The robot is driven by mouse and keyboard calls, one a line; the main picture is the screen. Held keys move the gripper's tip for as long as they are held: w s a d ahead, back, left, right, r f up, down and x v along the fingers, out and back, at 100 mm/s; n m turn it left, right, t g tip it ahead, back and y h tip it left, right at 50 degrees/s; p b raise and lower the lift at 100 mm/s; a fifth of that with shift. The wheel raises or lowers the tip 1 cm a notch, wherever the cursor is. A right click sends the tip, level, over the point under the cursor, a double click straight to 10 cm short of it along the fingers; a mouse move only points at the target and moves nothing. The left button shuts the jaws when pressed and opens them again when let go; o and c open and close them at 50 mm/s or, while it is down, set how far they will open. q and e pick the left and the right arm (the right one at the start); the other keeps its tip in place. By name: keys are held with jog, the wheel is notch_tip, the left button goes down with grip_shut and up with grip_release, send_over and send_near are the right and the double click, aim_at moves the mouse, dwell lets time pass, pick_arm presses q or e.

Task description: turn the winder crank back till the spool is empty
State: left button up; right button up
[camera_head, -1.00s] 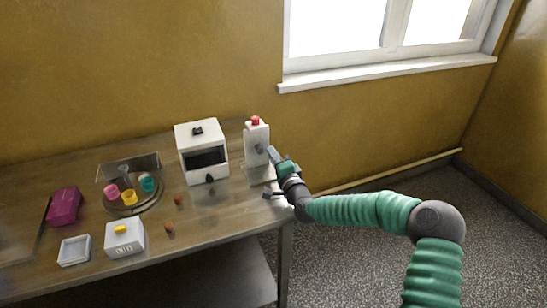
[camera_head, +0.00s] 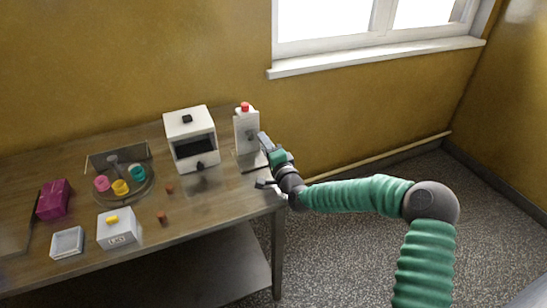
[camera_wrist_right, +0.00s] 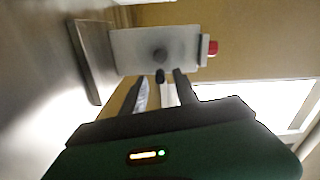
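A small dark knob (camera_wrist_right: 160,76), apparently the crank handle, shows below the hub. My right gripper (camera_wrist_right: 160,82) is open, its fingertips on either side of that knob; I cannot tell if they touch it. In the head view my right gripper (camera_head: 262,160) is beside the winder's right side. I cannot make out the spool's winding. My left gripper is out of view.
Left of the winder stands a white box machine (camera_head: 191,123) with a dark opening. A round tray (camera_head: 142,198) holds pink, yellow and teal cups. A white box with a yellow button (camera_head: 118,233), a shallow dish (camera_head: 68,246) and a magenta box (camera_head: 53,199) stand further left.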

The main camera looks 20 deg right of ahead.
jog(key=s, duration=1.5)
jog(key=shift+s+d+p, duration=0.3)
jog(key=shift+s+p, duration=0.05)
jog(key=shift+f, duration=0.1)
